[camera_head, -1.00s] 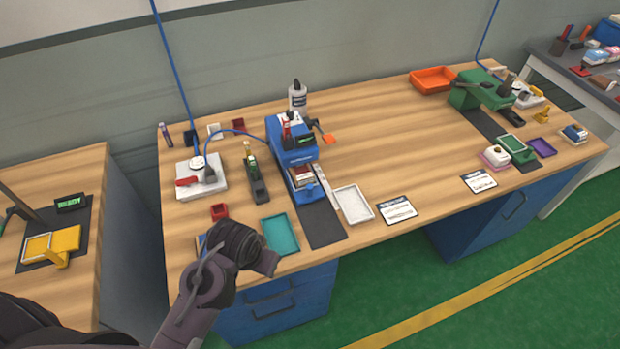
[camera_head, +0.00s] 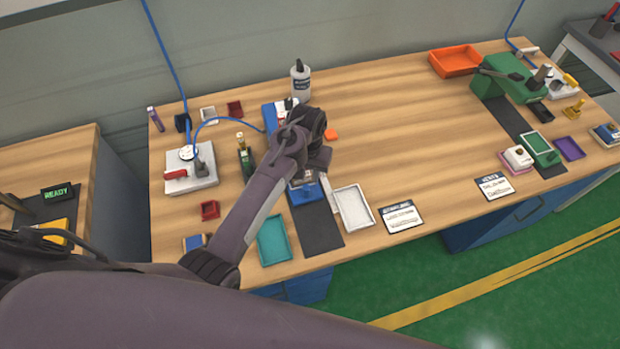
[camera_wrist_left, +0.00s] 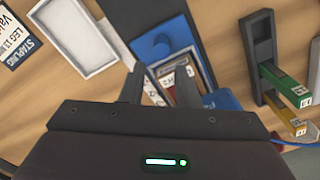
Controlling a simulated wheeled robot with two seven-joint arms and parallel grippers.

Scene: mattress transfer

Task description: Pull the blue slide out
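The blue machine (camera_head: 272,116) stands on the wooden bench, mostly hidden by my left arm in the head view. The blue slide (camera_head: 308,194) sticks out at its front, over a dark mat (camera_head: 319,230). In the left wrist view the slide (camera_wrist_left: 165,38) shows as a blue plate with a round feature, and a small red-and-white block sits behind it. My left gripper (camera_head: 310,168) is above the machine's front. My right gripper is not in view.
A white tray (camera_head: 354,208) lies right of the slide, and a teal tray (camera_head: 273,240) lies left. A white bottle (camera_head: 301,82) stands behind the machine.

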